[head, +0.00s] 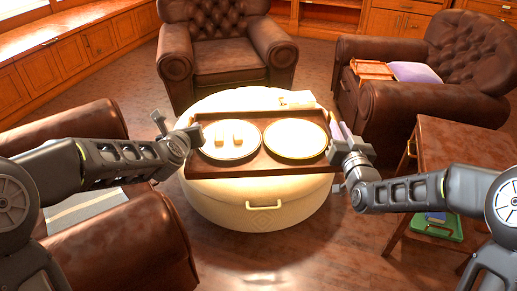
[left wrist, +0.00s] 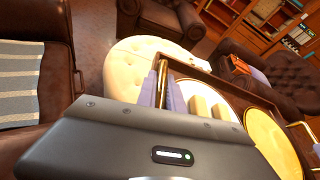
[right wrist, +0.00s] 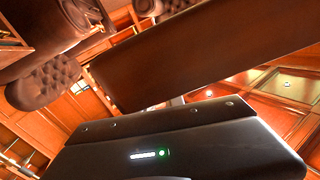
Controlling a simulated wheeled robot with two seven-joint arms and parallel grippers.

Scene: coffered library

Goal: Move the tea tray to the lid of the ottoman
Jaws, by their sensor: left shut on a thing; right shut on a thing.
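The tea tray (head: 262,170) is dark brown wood and carries two round pale plates with light rims. The left plate (head: 230,153) holds two small tan blocks; the right plate (head: 295,140) looks empty. The tray is over the cream, round ottoman (head: 265,205); I cannot tell whether it touches the lid. My left gripper (head: 191,136) is shut on the tray's left end, where a brass handle (left wrist: 162,78) shows between the pads in the left wrist view. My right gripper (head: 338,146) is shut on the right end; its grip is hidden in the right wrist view.
A small white thing (head: 297,98) lies behind the tray. Brown leather armchairs stand behind (head: 228,60), at the right (head: 400,100) and at the left (head: 130,240). A wooden side table (head: 462,145) with a green tray (head: 437,226) on its lower shelf stands at right.

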